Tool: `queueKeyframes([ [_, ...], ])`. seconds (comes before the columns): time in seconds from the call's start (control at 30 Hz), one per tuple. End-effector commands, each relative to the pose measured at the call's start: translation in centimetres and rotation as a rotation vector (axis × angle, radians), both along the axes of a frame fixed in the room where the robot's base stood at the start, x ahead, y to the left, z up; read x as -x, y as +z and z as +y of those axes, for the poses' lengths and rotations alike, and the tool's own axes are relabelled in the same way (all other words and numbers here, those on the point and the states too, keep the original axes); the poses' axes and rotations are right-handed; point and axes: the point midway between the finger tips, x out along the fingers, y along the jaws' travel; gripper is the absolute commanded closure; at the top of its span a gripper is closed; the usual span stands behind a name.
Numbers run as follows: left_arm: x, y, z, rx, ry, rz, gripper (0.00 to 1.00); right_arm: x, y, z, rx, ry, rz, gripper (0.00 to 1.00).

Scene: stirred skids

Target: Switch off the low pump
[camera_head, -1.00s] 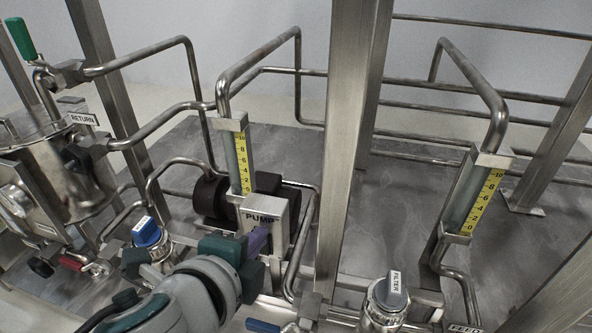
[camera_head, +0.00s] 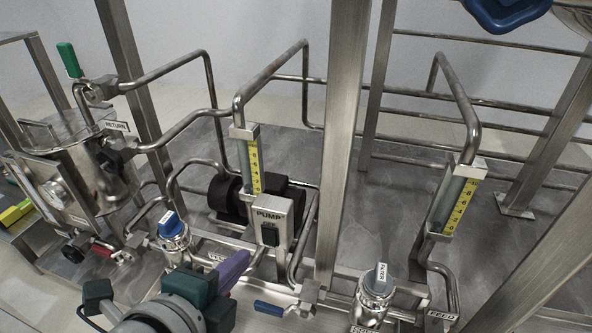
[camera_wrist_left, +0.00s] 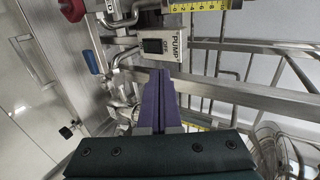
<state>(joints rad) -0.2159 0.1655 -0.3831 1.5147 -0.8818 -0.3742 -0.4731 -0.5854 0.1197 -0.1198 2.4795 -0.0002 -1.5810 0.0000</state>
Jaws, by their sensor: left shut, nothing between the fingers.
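The pump's switch box (camera_head: 272,222), a steel box labelled PUMP, stands in front of the dark pump motor (camera_head: 226,198) on the low skid. Its black rocker switch (camera_head: 270,235) shows on the front face. In the left wrist view the box (camera_wrist_left: 176,46) and switch (camera_wrist_left: 153,46) lie just beyond the fingertips, with small lettering that looks like OFF beside the switch. My left gripper (camera_head: 240,259) has purple fingers, shut and empty, below and left of the switch in the head view. It also shows in the wrist view (camera_wrist_left: 161,74), apart from the box. My right gripper is not in view.
A blue-capped valve (camera_head: 172,225) is left of the box, and a FILTER valve (camera_head: 377,285) is to its right. A blue lever (camera_head: 268,308) is low in front. A steel post (camera_head: 345,150) rises right of the box.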

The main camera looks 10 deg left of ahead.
Motion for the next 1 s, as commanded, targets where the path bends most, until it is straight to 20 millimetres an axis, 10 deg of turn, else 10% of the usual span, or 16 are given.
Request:
queueKeyframes([
  [0.77,2.6,2.1,0.1,0.001,0.002,0.0,1.0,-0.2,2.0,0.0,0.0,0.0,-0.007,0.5],
  [1.0,2.7,9.3,1.7,0.08,0.132,0.021,1.0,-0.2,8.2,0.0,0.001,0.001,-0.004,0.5],
])
